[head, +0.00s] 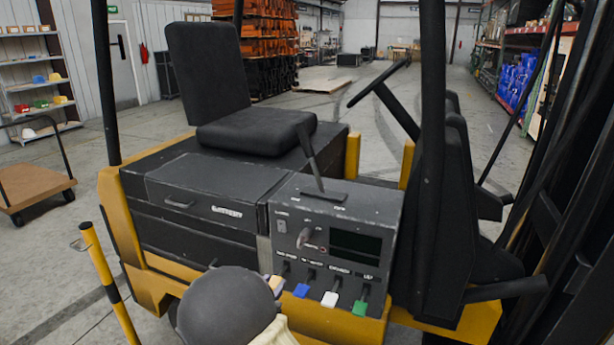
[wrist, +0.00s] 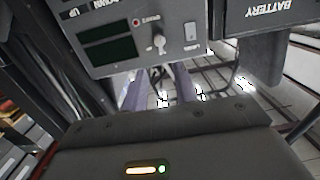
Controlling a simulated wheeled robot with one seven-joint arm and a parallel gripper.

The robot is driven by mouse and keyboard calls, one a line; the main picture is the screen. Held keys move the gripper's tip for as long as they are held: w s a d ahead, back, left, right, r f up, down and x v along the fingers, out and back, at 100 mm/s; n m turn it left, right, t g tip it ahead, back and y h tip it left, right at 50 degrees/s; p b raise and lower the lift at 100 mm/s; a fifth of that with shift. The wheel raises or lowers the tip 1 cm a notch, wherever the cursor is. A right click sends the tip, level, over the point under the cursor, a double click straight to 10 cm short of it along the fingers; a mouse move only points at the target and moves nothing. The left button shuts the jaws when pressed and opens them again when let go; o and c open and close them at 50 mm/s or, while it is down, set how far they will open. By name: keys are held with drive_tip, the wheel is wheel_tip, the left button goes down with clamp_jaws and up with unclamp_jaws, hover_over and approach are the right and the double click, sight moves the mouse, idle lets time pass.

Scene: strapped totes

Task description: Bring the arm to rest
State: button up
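My arm's dark rounded link (head: 228,305) shows at the bottom of the head view, in front of the forklift's black control box (head: 335,230). The fingers of my gripper are not seen in the head view. In the wrist view my gripper (wrist: 159,80) has two greyish fingers standing apart, with floor showing between them and nothing held.
Levers with tan (head: 276,284), blue (head: 301,290), white (head: 330,298) and green (head: 360,307) knobs stick out of the box, the tan one close to my arm. A yellow-black post (head: 108,285) stands left. A seat (head: 235,95) and steering wheel (head: 380,88) are behind.

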drive_tip(key=d+n+g+y, duration=0.2)
drive_tip(key=d+g+y, duration=0.4)
drive_tip(key=d, duration=0.6)
drive_tip(key=s+d+g, duration=0.4)
drive_tip(key=s+d, duration=0.3)
drive_tip(key=s, duration=0.3)
drive_tip(key=s+d+n+g, duration=0.1)
drive_tip(key=s+d+g, duration=0.3)
drive_tip(key=s+d, duration=0.3)
drive_tip(key=s+p, duration=0.1)
drive_tip(key=s, duration=0.2)
drive_tip(key=shift+s+d+n+h, duration=0.25)
drive_tip(key=shift+s+n+h, duration=0.05)
drive_tip(key=shift+s, duration=0.05)
drive_tip(key=shift+r, duration=0.1)
